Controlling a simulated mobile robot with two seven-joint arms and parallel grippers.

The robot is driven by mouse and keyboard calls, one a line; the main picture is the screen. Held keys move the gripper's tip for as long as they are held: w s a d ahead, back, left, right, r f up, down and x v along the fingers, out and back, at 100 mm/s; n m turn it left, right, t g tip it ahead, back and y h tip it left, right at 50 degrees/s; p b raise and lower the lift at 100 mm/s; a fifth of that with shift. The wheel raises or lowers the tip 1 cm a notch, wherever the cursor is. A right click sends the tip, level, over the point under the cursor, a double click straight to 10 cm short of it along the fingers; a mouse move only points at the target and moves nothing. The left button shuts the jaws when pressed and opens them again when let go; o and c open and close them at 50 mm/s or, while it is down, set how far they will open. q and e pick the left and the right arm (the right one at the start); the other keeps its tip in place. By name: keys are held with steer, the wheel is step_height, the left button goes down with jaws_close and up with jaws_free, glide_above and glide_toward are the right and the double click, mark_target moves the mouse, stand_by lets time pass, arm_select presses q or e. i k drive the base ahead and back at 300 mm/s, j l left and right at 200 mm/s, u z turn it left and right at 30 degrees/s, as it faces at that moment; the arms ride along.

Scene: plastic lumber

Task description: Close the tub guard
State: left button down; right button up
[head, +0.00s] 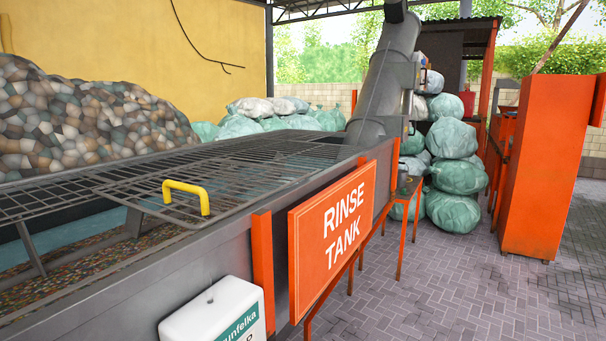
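The tub guard (245,174) is a dark metal grid panel over the long grey rinse tank (130,285). A yellow handle (186,195) stands up near its front-left corner. The panel looks near flat; I cannot tell whether its near edge rests on the tank rim or sits above it. Under and left of it, bluish water and mixed-colour flakes (95,262) show in the tank. Neither of my grippers is in view.
An orange "RINSE TANK" sign (333,235) and a white box (215,312) are on the tank's front side. A grey sloping tube (385,80) rises at the far end. Green sacks (455,160) and an orange cabinet (545,165) stand right. The paved floor (470,290) is clear.

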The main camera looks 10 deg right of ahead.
mark_target(207, 172)
steer(key=i+l, duration=0.15)
steer(key=l, duration=0.2)
steer(key=i+l+u, duration=0.1)
steer(key=l, duration=0.25)
steer(key=i+l, duration=0.2)
steer(key=l, duration=0.15)
steer(key=i+l+u, duration=0.1)
steer(key=l, duration=0.25)
steer(key=i+l, duration=0.2)
steer(key=l, duration=0.15)
